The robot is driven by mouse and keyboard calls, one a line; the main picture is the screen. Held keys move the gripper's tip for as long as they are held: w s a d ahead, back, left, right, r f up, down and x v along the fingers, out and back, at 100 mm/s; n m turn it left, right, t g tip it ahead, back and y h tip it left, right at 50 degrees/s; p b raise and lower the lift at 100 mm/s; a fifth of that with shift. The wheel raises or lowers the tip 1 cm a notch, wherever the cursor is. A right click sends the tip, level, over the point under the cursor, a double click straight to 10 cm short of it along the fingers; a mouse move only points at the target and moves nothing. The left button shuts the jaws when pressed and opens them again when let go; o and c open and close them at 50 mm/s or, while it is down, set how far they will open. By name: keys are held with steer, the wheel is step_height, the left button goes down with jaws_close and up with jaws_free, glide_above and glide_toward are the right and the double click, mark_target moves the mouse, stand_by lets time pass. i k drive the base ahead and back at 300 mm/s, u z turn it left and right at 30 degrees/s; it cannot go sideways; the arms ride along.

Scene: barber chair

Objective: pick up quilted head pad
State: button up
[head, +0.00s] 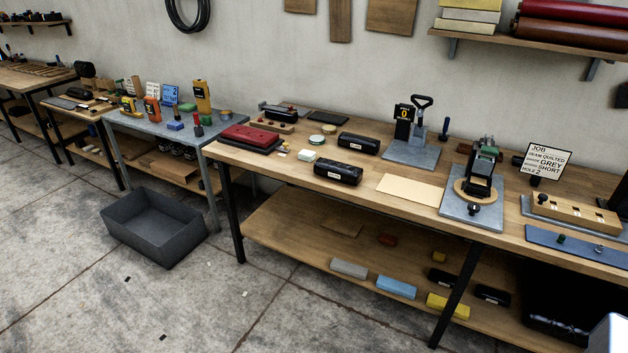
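I cannot make out quilting on any pad. Two black, rounded, pad-like pieces with small white labels lie on the long wooden bench: the nearer one (338,171) by the front edge, the farther one (358,144) behind it. Either could be a head pad, but I cannot tell if it is quilted. A red flat pad (250,134) lies on a dark one at the bench's left end. My gripper is not in view.
A job card (544,161) reading "quilted", "grey", "short" and a dark press (481,170) stand at right. A cream sheet (411,188) lies mid-bench. Several coloured blocks, including a blue one (396,287), lie on the lower shelf.

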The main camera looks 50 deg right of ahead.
mark_target(335, 170)
steer(key=u, duration=0.05)
steer(key=i, duration=1.4)
steer(key=z, duration=0.45)
steer(key=k, duration=0.6)
steer(key=z, duration=0.2)
steer(key=i, duration=0.5)
steer(key=u, duration=0.1)
